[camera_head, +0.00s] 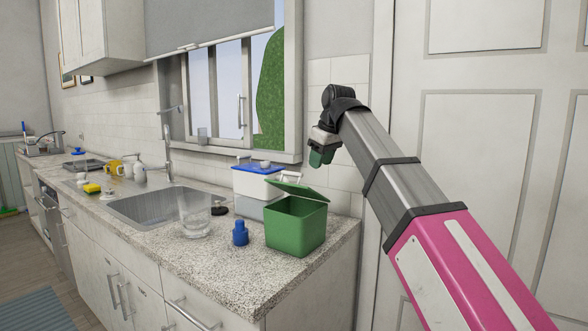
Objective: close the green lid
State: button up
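The green box (296,228) stands near the right end of the speckled countertop, and its front and side walls show. Its green lid (300,191) is raised and tilted above the box's back edge, with a dark gap below it. My gripper (320,158) hangs in the air above and to the right of the lid, apart from it. Its end shows a dark green part. I cannot tell whether that is its fingers or something held, nor whether the fingers are open.
A white box with a blue lid (258,170) stands behind the green box. A blue bottle (240,234) and a clear glass (196,222) stand to its left. The sink (165,205) lies further left. A panelled door (480,140) is at right. Air above the green box is free.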

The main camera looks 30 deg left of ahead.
jog(key=s+a+r+n, duration=0.2)
jog(key=s+a+r, duration=0.1)
jog(key=s+r, duration=0.3)
jog(key=x, duration=0.9)
jog(key=shift+w+a, duration=0.4)
grip_shut()
